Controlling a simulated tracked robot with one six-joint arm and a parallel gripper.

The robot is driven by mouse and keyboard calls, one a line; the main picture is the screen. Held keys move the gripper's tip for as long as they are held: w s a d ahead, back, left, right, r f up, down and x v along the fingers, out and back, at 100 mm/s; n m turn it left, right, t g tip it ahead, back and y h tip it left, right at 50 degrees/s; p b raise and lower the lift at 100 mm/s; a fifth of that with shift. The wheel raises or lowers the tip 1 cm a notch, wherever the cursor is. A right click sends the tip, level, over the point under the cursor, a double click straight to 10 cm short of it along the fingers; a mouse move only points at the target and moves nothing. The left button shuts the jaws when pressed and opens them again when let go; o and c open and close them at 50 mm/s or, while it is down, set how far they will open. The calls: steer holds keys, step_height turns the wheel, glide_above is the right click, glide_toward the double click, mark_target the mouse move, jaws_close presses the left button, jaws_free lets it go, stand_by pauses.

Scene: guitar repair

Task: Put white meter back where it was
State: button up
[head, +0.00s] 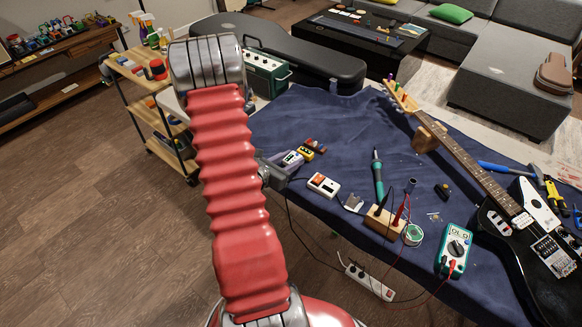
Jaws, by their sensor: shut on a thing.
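A meter (455,249) with a white face, a teal rim and a round dial lies on the blue mat near its front edge, with a red lead at its lower end. A smaller white box (323,185) with red marks lies farther left on the mat; I cannot tell what it is. My red ribbed arm rises across the left of the head view and hides what is behind it. A grey part (275,176) shows just right of my arm by the mat's left edge.
A black guitar (545,250) lies at the right, its neck on a wooden rest (426,138). A wooden block (384,222) with probes, a solder spool (413,235) and a teal-handled iron (377,172) stand mid-mat. A lilac box (292,160) is by the grey part. Cables hang over the front edge.

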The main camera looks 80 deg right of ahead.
steer(key=shift+f, duration=1.65)
steer(key=shift+f, duration=0.1)
steer(key=o, duration=1.2)
steer(key=shift+w+a+r, duration=0.25)
steer(key=shift+a+r, duration=0.05)
steer(key=shift+a, duration=0.1)
steer(key=v, duration=1.1)
